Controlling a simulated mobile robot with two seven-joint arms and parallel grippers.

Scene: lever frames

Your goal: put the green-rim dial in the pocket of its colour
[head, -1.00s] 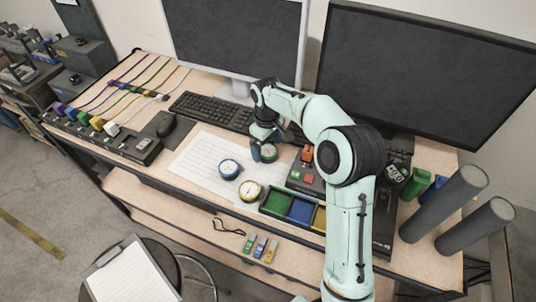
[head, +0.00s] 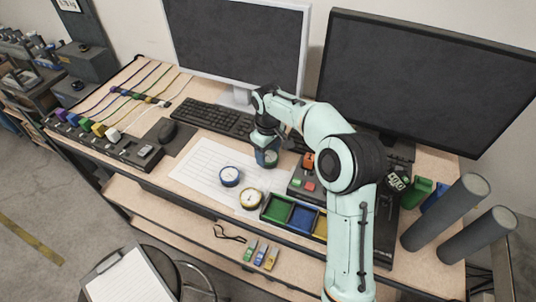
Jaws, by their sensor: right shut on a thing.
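My right gripper (head: 266,161) points down over the right part of the white paper and is shut on the green-rim dial (head: 271,157), which the fingers partly hide. A tray in front of it has a green pocket (head: 278,210), a blue pocket (head: 303,218) and a yellow pocket (head: 321,227), the last partly hidden by my right arm. The green pocket looks empty. A blue-rim dial (head: 229,176) and a yellow-rim dial (head: 251,199) lie on the paper, left of the tray. My left gripper is out of view.
A keyboard (head: 213,117) and two monitors stand behind. A box with red, orange and green buttons (head: 303,179) sits right of the gripper. Two grey cylinders (head: 445,212) rise at the right. Small coloured items (head: 261,254) lie on the lower shelf. The paper's left part (head: 203,165) is clear.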

